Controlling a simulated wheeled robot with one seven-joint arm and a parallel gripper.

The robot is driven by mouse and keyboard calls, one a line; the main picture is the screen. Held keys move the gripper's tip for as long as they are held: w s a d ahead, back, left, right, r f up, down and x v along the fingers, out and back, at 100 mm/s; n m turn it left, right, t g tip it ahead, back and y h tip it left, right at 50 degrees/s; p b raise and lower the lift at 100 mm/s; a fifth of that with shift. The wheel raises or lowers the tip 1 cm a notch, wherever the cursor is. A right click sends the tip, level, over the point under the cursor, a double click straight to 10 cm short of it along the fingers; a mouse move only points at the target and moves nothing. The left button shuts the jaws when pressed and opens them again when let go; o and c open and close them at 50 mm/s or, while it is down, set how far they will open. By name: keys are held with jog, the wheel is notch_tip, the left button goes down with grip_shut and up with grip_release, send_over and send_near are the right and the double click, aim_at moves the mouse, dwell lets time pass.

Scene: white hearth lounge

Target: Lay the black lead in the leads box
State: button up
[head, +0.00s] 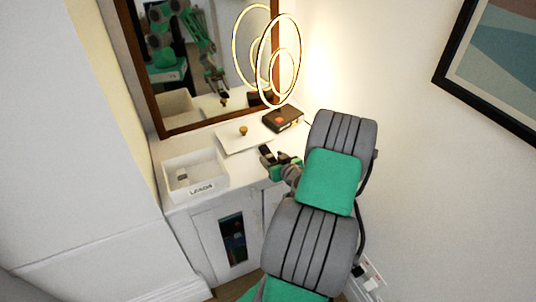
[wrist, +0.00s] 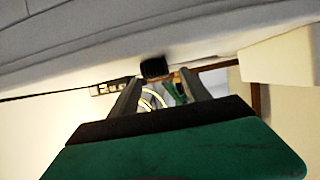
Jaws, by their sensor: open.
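The leads box (head: 222,184) is a white open box labelled LEADS on the left of the white cabinet top. My gripper (head: 268,160) is open above the cabinet's front edge, right of the box. In the wrist view a dark block (wrist: 155,68) shows at the fingertips; it may be the black lead, but blur hides whether the fingers touch it. I cannot make out the black lead for certain in the head view.
A white lid-like board (head: 232,142) with a brass knob lies behind the box. A brown book-like thing (head: 284,119) and a lit ring lamp (head: 279,60) stand right of it. A brown-framed mirror (head: 157,110) backs the cabinet. A socket (head: 370,279) is low on the right wall.

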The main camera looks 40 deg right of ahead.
aim_at(268, 156)
jog(key=x, duration=0.3)
jog(key=shift+s, duration=0.1)
grip_shut()
dwell(0.4)
